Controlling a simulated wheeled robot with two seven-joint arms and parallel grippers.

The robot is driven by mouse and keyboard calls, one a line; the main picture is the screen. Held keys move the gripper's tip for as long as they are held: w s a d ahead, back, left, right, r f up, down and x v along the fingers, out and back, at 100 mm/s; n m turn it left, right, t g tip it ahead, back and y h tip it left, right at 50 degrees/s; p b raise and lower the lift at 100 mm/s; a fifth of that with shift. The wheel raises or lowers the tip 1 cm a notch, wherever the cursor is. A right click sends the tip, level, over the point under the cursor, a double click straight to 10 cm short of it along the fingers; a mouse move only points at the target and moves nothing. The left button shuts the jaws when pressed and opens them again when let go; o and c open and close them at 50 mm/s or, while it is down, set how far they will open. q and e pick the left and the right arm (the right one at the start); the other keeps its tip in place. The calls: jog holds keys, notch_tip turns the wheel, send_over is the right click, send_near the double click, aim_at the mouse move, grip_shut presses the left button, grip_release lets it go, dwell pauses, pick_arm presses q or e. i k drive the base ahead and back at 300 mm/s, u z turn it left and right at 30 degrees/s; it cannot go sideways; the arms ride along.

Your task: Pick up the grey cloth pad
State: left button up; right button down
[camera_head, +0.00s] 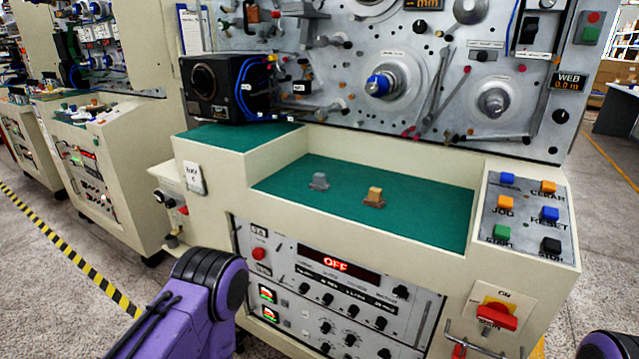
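A small grey object (319,182), which looks like the grey cloth pad, sits on the green surface (420,205) of the machine's recessed shelf, left of its middle. It is too small to make out its weave or folds. A similar tan-orange piece (374,197) sits to its right and slightly nearer, apart from it. My purple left arm shows at the lower left, below and in front of the shelf, but its gripper is out of view. Only a bit of my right arm shows at the bottom right corner; its gripper is out of view. Nothing touches the grey piece.
Cream walls edge the shelf, with a button panel (525,212) on the right. A black box (222,88) stands at the back left. Spindles (381,84) stick out from the upright panel behind. A red switch (497,316) projects in front. Most of the green surface is clear.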

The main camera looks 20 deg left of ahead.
aim_at(318, 185)
jog(key=u, duration=0.05)
jog(key=k, duration=0.5)
jog(key=u, duration=1.5)
jog(key=i, duration=1.2)
jog(key=z, duration=1.6)
